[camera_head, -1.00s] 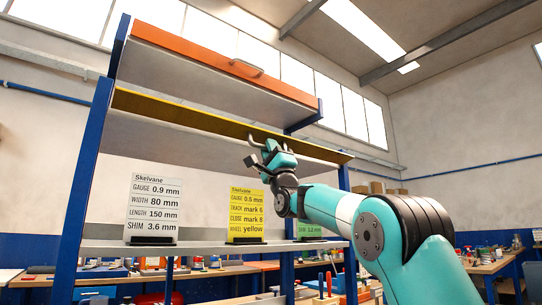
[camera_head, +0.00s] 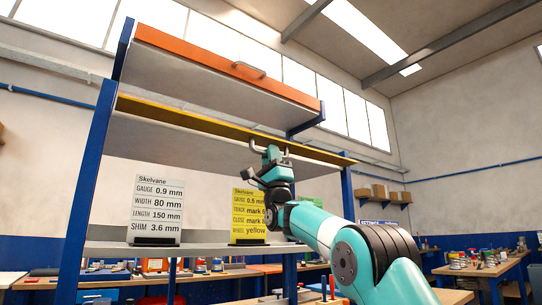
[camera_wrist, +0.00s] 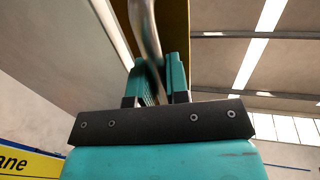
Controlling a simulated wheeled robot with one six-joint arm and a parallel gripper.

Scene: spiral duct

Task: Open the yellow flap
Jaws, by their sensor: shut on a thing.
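The yellow flap (camera_head: 205,122) shows in the head view as a long, narrow yellow band across the rack, seen nearly edge-on from below, above a grey panel. Its yellow surface (camera_wrist: 176,28) also shows in the wrist view behind a curved metal handle (camera_wrist: 146,35). My gripper (camera_head: 272,152) is at the front edge of the flap, right of its middle. In the wrist view my gripper (camera_wrist: 157,85) is shut on the handle, whose lower part runs down between the fingers. How far the flap stands open is hard to tell.
An orange flap (camera_head: 210,62) with its own handle is above the yellow one. A shelf below holds a white card (camera_head: 157,208) and a yellow card (camera_head: 248,215), partly behind my arm. Blue posts (camera_head: 88,190) frame the rack. Workbenches stand behind and at right.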

